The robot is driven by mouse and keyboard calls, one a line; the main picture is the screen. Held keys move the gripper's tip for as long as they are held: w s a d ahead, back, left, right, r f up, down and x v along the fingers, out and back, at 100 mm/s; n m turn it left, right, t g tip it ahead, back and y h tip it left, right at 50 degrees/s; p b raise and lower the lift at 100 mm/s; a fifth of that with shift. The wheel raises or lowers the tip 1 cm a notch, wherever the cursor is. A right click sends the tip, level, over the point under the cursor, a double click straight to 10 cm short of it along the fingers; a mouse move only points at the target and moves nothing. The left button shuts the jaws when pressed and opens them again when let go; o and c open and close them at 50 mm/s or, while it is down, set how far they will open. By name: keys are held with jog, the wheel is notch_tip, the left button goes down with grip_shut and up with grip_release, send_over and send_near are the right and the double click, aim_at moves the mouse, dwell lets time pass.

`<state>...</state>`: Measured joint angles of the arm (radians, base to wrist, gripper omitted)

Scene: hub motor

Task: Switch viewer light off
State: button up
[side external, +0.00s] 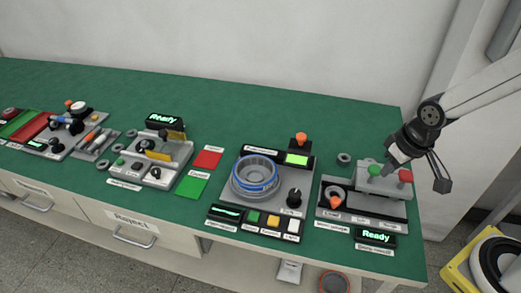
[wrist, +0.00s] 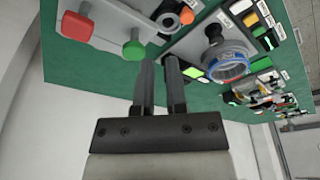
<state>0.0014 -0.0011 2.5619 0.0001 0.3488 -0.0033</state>
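The viewer station (side external: 222,194) is a grey plate with a round grey bowl-like part with a blue ring (side external: 255,175). In front is a black button panel (side external: 240,227) with green, yellow and white buttons. The white button (side external: 291,226) is at its right end, with a small label below, too small to read surely. The round part also shows in the wrist view (wrist: 228,62). My gripper (side external: 441,184) is in the air at the right, beyond the right-hand station and well away from the panel. Its fingers (wrist: 158,60) are apart with nothing between them.
The right-hand station (side external: 389,210) has a green knob (side external: 374,170) and a red knob (side external: 405,175) standing up close to my gripper. An orange knob (side external: 301,139) stands behind the viewer. Other stations fill the left of the green table (side external: 220,110); its back strip is clear.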

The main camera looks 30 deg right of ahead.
jog(key=o, duration=0.7)
jog(key=shift+w+a, duration=0.1)
jog(key=shift+w, duration=0.15)
jog(key=shift+c, duration=0.2)
jog(key=m+g+y, duration=0.3)
jog(key=m+g, duration=0.3)
jog(key=m, duration=0.3)
send_near(295, 222)
jog(key=shift+s+f, duration=0.1)
jog(key=shift+s, duration=0.05)
jog(key=shift+x, duration=3.9)
